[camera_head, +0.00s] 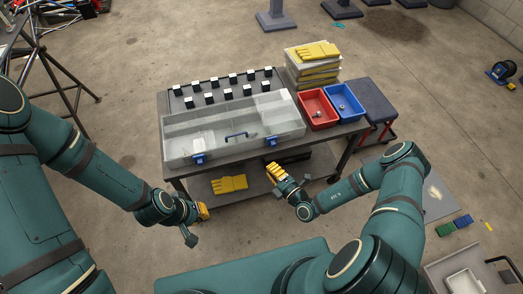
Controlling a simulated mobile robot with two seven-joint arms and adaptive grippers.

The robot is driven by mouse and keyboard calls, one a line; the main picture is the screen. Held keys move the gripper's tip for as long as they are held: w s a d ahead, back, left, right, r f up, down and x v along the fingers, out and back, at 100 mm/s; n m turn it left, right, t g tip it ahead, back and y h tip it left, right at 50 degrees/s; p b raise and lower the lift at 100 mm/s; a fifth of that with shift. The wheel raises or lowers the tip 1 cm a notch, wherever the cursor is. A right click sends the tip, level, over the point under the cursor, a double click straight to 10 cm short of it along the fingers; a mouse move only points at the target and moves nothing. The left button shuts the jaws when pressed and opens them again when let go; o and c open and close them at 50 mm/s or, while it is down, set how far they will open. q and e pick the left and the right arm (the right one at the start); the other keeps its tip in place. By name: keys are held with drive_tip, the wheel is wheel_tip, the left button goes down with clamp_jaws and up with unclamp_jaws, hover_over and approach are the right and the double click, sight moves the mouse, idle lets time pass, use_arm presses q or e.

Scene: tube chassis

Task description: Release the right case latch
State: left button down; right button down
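A wide grey case (232,143) with a clear-looking lid lies along the front of the workbench. The right latch (271,141) is a blue piece on the case front, right of the handle; the left latch (199,158) is a similar one. Whether either latch is fastened is too small to tell. My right gripper (273,169), with yellow fingers, is in front of and below the right latch, apart from it. My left gripper (204,211) hangs before the bench, below the left latch. Finger gaps are unclear.
Behind the case stand several white-topped black pieces (229,87) in rows. Right of it are a red bin (317,109) and a blue bin (345,103). Yellow gloves lie on a stack (312,53) and on the lower shelf (229,184).

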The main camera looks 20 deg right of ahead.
sight(273, 143)
drive_tip(key=shift+d+f+m+h, duration=0.15)
drive_tip(key=shift+d+m+h, duration=0.15)
drive_tip(key=shift+w, duration=0.1)
drive_tip(key=b+x, duration=0.1)
drive_tip(key=x, duration=0.8)
drive_tip(key=shift+a+b, duration=0.15)
drive_tip(key=shift+b, duration=0.2)
drive_tip(key=d, duration=0.1)
drive_tip(key=w+d, duration=0.1)
drive_tip(key=shift+d, duration=0.3)
drive_tip(key=shift+d+b, duration=0.3)
drive_tip(key=shift+d, duration=0.3)
drive_tip(key=shift+d, duration=0.1)
